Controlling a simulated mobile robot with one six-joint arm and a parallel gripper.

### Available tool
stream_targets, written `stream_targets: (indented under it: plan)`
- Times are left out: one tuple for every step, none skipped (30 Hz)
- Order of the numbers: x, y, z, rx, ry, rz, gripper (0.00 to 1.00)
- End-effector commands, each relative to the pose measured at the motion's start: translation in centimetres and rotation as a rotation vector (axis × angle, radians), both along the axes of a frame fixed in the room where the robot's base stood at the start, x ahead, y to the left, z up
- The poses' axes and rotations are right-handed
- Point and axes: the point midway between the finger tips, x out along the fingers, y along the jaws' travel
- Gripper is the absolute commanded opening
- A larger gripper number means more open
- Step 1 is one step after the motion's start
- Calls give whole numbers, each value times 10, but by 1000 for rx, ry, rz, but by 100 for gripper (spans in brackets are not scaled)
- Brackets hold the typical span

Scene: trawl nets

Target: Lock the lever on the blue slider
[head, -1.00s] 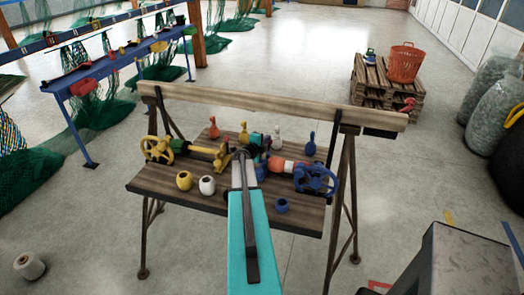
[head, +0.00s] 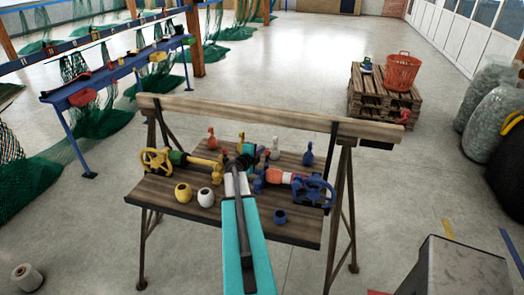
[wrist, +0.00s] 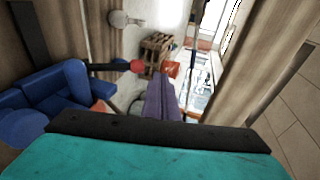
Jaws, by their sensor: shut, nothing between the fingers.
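The blue slider is probably the blue unit with a handwheel (head: 314,190) at the right end of the workbench. In the wrist view a blue block (wrist: 62,88) fills the left side. A dark rod with a red knob (wrist: 137,65) reaches right from it and may be the lever; I cannot tell whether it is locked. My gripper (wrist: 162,98) is shut and empty, with its fingers to the right of the blue block and below the red knob in the picture. In the head view my arm covers the bench's middle and hides the fingertips.
The wooden workbench (head: 175,197) has a raised rear beam (head: 260,116). A yellow handwheel (head: 155,161) stands at its left. An orange basket (head: 402,72) sits on pallets behind.

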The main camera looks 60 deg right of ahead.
Motion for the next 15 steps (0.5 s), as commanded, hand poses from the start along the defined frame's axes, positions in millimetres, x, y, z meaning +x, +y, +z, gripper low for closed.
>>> stream_targets:
  plan:
    - [-1, 6, 2, -1, 0, 0, 0]
    - [-1, 8, 4, -1, 0, 0, 0]
    - [-1, 11, 7, -1, 1, 0, 0]
    - [-1, 13, 9, -1, 0, 0, 0]
    - [-1, 16, 11, -1, -1, 0, 0]
    - [-1, 19, 14, -2, -1, 0, 0]
    - [-1, 22, 17, -2, 0, 1, 0]
    - [-1, 25, 19, -2, 1, 1, 0]
    - [-1, 28, 21, -1, -1, 2, 0]
    - [-1, 31, 23, -1, -2, 2, 0]
    - [-1, 34, 26, -1, -1, 2, 0]
    - [-1, 37, 29, -2, 1, 1, 0]
    - [-1, 40, 32, -2, 0, 1, 0]
    - [-1, 42, 34, -2, 0, 1, 0]
    - [-1, 46, 37, -1, -1, 1, 0]
